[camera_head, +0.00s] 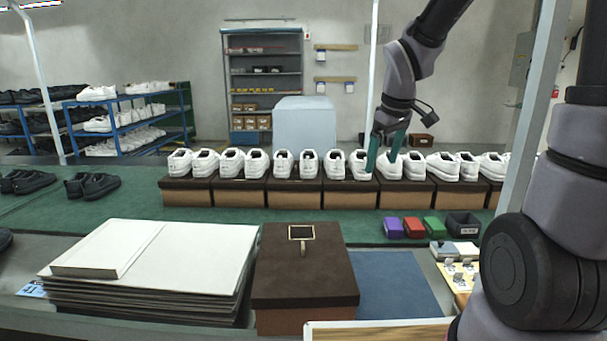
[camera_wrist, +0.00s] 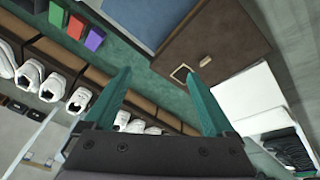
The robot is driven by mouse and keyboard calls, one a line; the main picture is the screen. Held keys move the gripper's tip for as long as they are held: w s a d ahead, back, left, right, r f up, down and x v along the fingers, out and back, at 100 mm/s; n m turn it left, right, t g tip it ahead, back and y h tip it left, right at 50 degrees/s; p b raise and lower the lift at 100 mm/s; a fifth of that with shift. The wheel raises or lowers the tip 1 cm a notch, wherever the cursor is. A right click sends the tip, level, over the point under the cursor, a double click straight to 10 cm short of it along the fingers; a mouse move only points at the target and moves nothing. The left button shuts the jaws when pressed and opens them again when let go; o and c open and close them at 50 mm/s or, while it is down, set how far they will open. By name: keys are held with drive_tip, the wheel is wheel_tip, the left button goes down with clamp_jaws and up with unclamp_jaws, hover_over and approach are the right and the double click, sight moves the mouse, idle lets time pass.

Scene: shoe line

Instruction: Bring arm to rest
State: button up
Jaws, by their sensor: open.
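My arm reaches in from the upper right in the head view, and my gripper (camera_head: 385,160) hangs fingers down by the row of white shoes. Its two green fingers overlap a white shoe (camera_head: 361,163) in the picture; whether they touch it cannot be told. In the wrist view my gripper (camera_wrist: 160,100) has its fingers spread wide apart with nothing between them. A closed brown box (camera_head: 304,262) with a label frame and pull tab sits in front; it also shows in the wrist view (camera_wrist: 225,50).
White shoe pairs stand on a row of brown boxes (camera_head: 295,195) along the green belt (camera_head: 200,214). A stack of white sheets (camera_head: 150,270) lies left of the brown box. A blue mat (camera_head: 395,283) lies right of it. Small coloured blocks (camera_head: 413,227) sit beyond the mat.

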drive_tip(key=s+d+r+m+t+y, duration=0.1)
drive_tip(key=s+d+r+m+t, duration=0.2)
drive_tip(key=s+d+r+m, duration=0.3)
drive_tip(key=shift+s+r+m+t, duration=0.4)
drive_tip(key=shift+s+r+m, duration=2.2)
drive_tip(key=shift+s+r, duration=1.35)
drive_tip(key=shift+s+f, duration=0.45)
